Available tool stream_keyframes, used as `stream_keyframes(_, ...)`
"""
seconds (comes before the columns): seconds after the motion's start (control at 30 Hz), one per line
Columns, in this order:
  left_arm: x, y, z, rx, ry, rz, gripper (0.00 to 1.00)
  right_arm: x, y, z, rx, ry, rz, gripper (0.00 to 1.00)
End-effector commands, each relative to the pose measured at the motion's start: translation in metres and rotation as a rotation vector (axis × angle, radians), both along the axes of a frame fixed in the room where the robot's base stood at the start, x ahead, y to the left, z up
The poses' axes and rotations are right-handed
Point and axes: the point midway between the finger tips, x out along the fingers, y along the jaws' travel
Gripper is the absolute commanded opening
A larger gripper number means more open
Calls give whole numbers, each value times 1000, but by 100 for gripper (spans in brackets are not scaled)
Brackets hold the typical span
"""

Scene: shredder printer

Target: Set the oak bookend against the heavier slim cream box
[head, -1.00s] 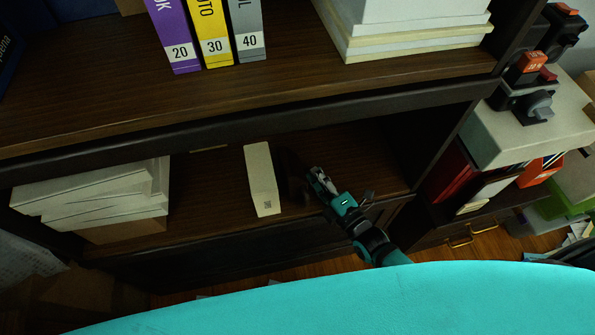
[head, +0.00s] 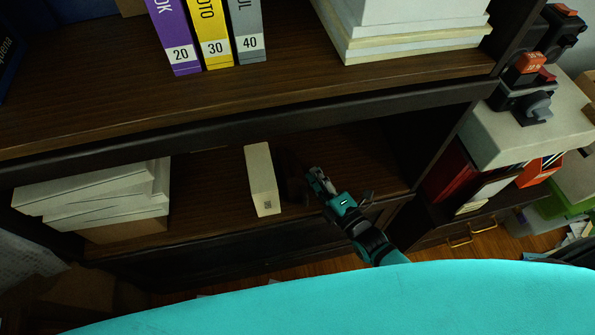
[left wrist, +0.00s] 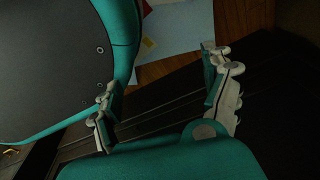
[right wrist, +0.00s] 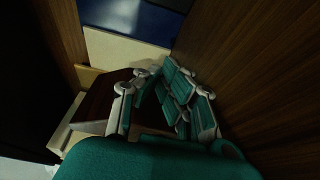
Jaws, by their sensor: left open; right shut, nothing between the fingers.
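A slim cream box (head: 262,182) stands upright on the lower shelf in the head view. A dark brown block (head: 297,188), which looks like the oak bookend, is in shadow just right of it; whether they touch I cannot tell. My right gripper (head: 314,180) is shut and empty, close to the right of that block. In the right wrist view a dark brown face (right wrist: 108,108), likely the bookend, lies beside the shut fingers (right wrist: 165,85), with a cream surface (right wrist: 68,120) beyond it. My left gripper (left wrist: 165,90) is open and empty, away from both.
A stack of pale boxes (head: 95,198) lies on the lower shelf at the left. The upper shelf (head: 290,85) overhangs it, with binders (head: 213,35) above. A dark side panel (head: 430,140) bounds the compartment at the right. Bare shelf lies left of the cream box.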

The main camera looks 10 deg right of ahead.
Motion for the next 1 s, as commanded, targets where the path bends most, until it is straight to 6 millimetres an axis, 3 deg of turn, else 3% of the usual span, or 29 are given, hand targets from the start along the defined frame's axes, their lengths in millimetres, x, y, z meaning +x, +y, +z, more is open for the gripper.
stream_keyframes(0.37,6,-1,3,-3,-18,-1,83,-5,0,0,0,1,0,0)
stream_keyframes(1.0,-3,-7,-9,-16,-27,0,83,-20,-1,-1,0,0,-1,0)
